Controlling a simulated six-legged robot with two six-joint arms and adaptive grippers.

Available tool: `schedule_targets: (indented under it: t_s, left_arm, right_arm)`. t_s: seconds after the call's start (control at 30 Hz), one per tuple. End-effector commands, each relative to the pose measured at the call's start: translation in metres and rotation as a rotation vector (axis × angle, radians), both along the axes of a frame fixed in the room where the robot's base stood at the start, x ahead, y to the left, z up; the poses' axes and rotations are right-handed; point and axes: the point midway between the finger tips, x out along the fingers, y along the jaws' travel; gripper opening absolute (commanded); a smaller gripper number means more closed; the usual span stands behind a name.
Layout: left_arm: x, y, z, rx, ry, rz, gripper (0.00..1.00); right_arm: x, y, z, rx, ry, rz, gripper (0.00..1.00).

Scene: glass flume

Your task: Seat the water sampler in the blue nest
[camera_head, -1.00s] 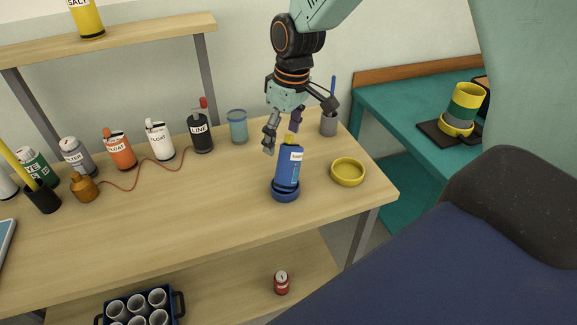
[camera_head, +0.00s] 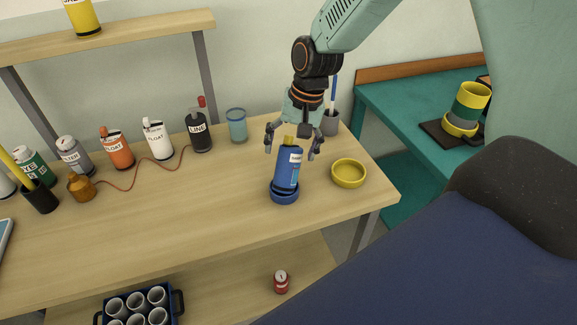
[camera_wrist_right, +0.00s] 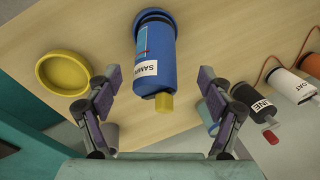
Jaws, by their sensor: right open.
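The water sampler (camera_head: 287,167) is a blue bottle with a white label and a yellow top. It stands in the blue nest (camera_head: 285,196) on the wooden table, tilted a little in the head view; I cannot tell whether it is fully down. My right gripper (camera_head: 293,147) is open just behind and above the sampler's yellow top. In the right wrist view the sampler (camera_wrist_right: 156,58) lies ahead, between and beyond the open fingers (camera_wrist_right: 156,88), which appear clear of it. The blue nest's rim (camera_wrist_right: 153,14) shows at the top there. My left gripper is not in view.
A yellow ring dish (camera_head: 348,173) sits right of the nest, near the table's right edge. A grey pen cup (camera_head: 330,122) and a blue glass (camera_head: 237,126) stand behind. Several bottles, including the LINE bottle (camera_head: 199,132), line the back left. The table front is clear.

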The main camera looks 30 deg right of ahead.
Motion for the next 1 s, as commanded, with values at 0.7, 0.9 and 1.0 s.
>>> schedule_targets:
  t_s: [0.7,0.9,1.0]
  left_arm:
    - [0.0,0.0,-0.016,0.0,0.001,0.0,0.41]
    - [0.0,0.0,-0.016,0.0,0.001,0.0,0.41]
    - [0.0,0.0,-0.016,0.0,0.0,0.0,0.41]
  right_arm:
    - [0.008,0.005,-0.073,-0.001,0.0,0.005,0.8]
    - [0.009,0.004,-0.072,-0.001,0.0,0.005,0.76]
    - [0.009,0.004,-0.072,-0.001,0.0,0.004,0.68]
